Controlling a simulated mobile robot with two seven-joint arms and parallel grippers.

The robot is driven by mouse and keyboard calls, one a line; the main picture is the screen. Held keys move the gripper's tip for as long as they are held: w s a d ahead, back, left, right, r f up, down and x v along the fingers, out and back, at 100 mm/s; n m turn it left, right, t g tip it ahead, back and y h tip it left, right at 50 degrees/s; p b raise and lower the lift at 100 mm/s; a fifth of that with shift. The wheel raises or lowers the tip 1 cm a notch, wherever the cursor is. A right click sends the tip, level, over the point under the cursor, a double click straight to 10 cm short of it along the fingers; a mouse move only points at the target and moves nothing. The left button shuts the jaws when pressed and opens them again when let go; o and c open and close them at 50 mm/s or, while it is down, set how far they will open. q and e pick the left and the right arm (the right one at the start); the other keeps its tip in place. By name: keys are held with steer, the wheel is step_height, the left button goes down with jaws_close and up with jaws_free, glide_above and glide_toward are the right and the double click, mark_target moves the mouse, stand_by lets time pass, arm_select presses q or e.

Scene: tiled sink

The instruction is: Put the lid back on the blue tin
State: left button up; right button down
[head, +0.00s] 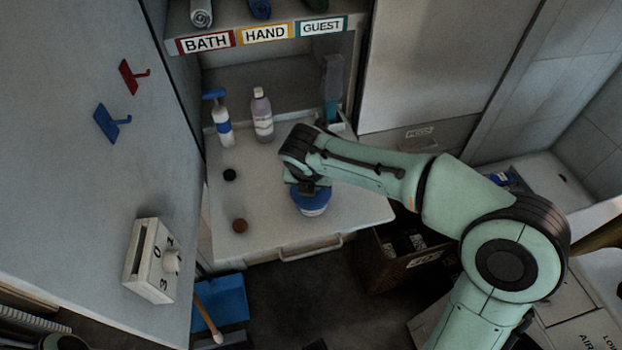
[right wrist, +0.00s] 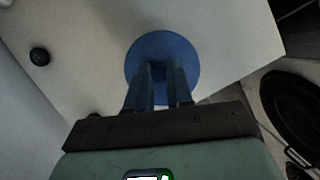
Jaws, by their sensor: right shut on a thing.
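The blue tin (head: 314,211), with a pale patch on its side, stands on the pale counter near its front edge. My right gripper (head: 309,188) is directly above it, pointing down. In the right wrist view my right gripper (right wrist: 166,82) is shut on the round blue lid (right wrist: 160,45), whose top fills the middle of that view. The lid is over the tin; I cannot tell whether it is seated or slightly above the rim, as the arm and lid hide the joint. My left gripper is not in view.
A pump bottle (head: 221,120) and a lilac bottle (head: 262,115) stand at the back of the counter (head: 270,185). A black knob-like piece (head: 229,174) and a brown one (head: 240,226) lie left of the tin. A brown crate (head: 392,262) is below right.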

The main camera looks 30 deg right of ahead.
steer(key=shift+c, duration=2.3)
jaws_free()
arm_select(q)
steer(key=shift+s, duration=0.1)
arm_select(e)
steer(key=shift+r, duration=0.2)
steer(key=shift+r+p, duration=1.45)
steer(key=shift+p, duration=0.15)
steer(key=shift+r+p, duration=1.5)
steer(key=shift+r, duration=0.4)
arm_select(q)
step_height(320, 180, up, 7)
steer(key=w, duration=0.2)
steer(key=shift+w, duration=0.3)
